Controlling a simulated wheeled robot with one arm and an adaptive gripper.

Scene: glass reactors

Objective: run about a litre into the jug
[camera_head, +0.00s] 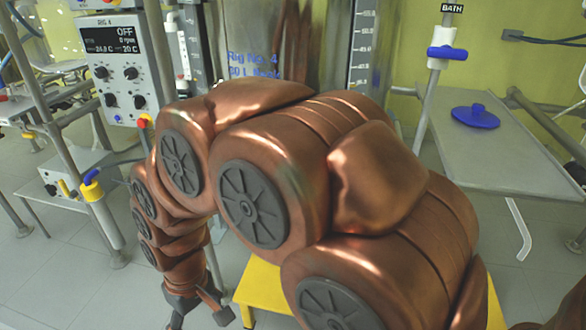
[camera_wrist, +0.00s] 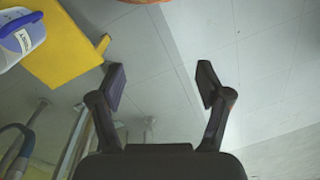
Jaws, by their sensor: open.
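The jug (camera_wrist: 20,38), pale with a blue rim and a label, stands on a yellow stool (camera_wrist: 68,45) at the top left of the wrist view. In the head view, part of the yellow stool (camera_head: 262,290) shows beneath my arm; the jug is hidden there. My gripper (camera_wrist: 160,85) is open and empty, its two fingers apart over bare floor, to the right of the stool in the wrist view. In the head view my gripper (camera_head: 197,312) hangs low at the bottom edge. A glass vessel (camera_head: 262,40) marked Rig No. 4 stands behind my arm; its outlet is hidden.
A control box (camera_head: 122,68) reading OFF is at the left. A blue-handled valve (camera_head: 447,53) under a BATH label stands right of centre. Another blue handle (camera_head: 90,177) sits low left. A grey bench (camera_head: 485,155) holds a blue lid (camera_head: 476,117).

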